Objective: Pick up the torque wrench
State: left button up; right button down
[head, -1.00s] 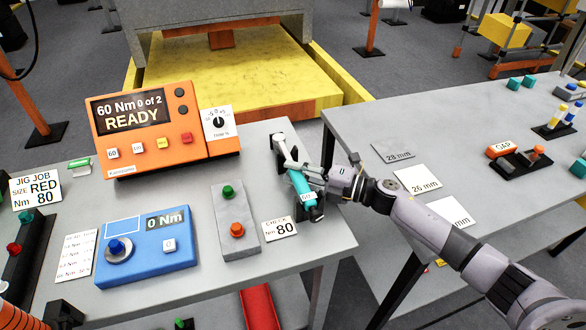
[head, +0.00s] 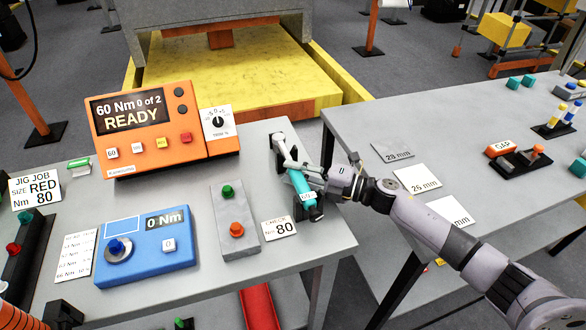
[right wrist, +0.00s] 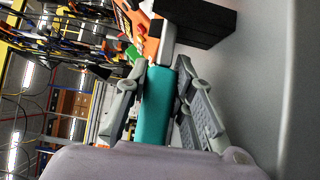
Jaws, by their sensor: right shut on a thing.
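The torque wrench (head: 300,188) has a teal grip and a grey-white head. It lies in a dark cradle (head: 318,212) near the right end of the left table. My right gripper (head: 312,184) reaches it from the right and is shut on its teal grip. In the right wrist view the teal grip (right wrist: 154,105) sits between the two fingers of the gripper (right wrist: 160,105). The head view does not clearly show whether the wrench is off the cradle. My left gripper is not clearly in view.
An orange controller (head: 150,125) reading 60 Nm, 0 of 2, READY stands behind. A blue tester (head: 147,262) reads 0 Nm. A grey button box (head: 240,245) and a CHECK 80 card (head: 280,228) lie left of the wrench. A gap separates the right table (head: 370,150).

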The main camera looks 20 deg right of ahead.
jog(key=shift+r, duration=0.15)
notch_tip(320, 180, up, 20)
jog(key=p, duration=0.2)
dwell(0.4)
dwell(0.6)
